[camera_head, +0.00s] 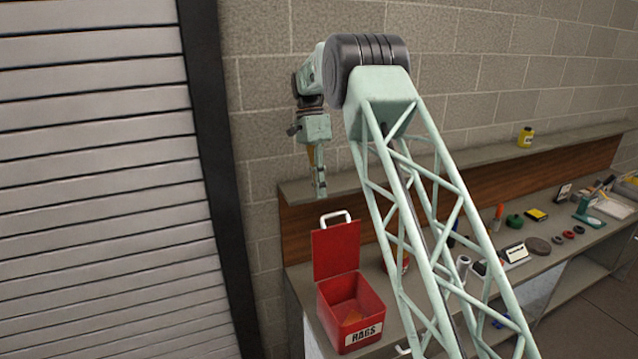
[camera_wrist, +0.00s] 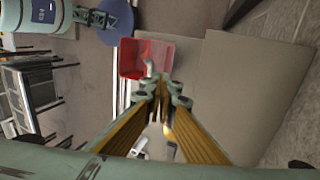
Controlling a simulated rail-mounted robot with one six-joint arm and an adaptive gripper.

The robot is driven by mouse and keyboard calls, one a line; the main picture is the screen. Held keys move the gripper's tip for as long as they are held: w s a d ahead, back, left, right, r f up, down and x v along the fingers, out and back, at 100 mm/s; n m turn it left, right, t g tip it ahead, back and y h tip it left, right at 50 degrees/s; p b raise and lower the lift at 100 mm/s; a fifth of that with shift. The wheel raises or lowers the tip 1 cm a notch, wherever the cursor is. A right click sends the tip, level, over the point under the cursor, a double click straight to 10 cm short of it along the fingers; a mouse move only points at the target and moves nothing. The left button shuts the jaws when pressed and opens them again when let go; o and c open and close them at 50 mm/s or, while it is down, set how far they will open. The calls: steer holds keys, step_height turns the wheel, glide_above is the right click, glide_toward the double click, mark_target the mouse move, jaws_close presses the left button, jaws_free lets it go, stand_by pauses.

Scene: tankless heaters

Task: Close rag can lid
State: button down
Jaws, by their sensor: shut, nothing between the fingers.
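The red rag can (camera_head: 364,331), labelled "RAGS", stands on the left end of the workbench. Its red lid (camera_head: 336,250) is open and stands upright at the back of the can, with a white handle (camera_head: 335,214) on its top edge. Something orange-tan lies inside the can. My gripper (camera_head: 319,190) points down above the lid and a little left of its handle, apart from it in the head view. In the wrist view my gripper (camera_wrist: 160,92) is shut and empty, with the red can (camera_wrist: 133,60) just beyond the fingertips. Whether the fingers touch the handle is unclear there.
The workbench (camera_head: 560,258) holds several small tools and parts to the right. My arm hides part of the bench beside the can. A roller shutter (camera_head: 100,180) is at left.

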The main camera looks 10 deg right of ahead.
steer(key=shift+x, duration=2.5)
steer(key=shift+s, duration=0.25)
steer(key=shift+s+d+r+b, duration=0.1)
steer(key=shift+s+d+b, duration=0.1)
steer(key=shift+b, duration=0.25)
